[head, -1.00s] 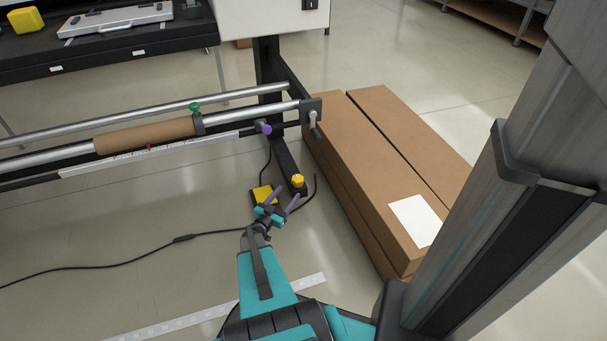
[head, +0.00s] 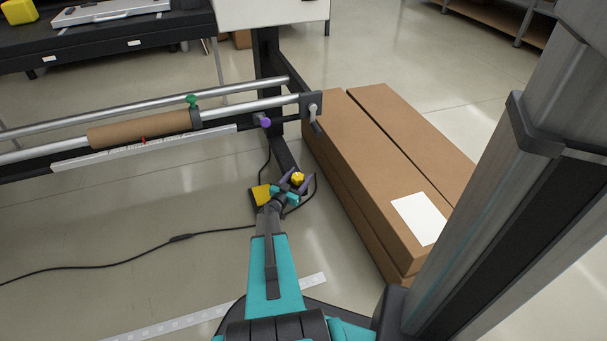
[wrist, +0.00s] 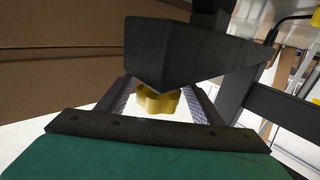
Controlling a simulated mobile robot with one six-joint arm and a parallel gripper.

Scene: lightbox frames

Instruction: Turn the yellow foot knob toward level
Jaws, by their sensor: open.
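The yellow foot knob (head: 298,178) sits at the front end of the machine's dark foot bar (head: 284,155), near the floor. In the wrist view the knob (wrist: 158,103) shows below the dark end of the foot bar (wrist: 180,52), which hides its upper part. My gripper (head: 297,181) is open, with its two purple fingers around the knob, one on each side. In the wrist view the fingers (wrist: 160,105) flank the knob, and a small gap seems to show at its right. I cannot tell whether either finger touches it.
A yellow pedal (head: 261,194) lies on the floor just left of my gripper, with black cable (head: 180,238) around it. Long cardboard boxes (head: 360,170) stand close on the right. The floor at the left front is mostly clear.

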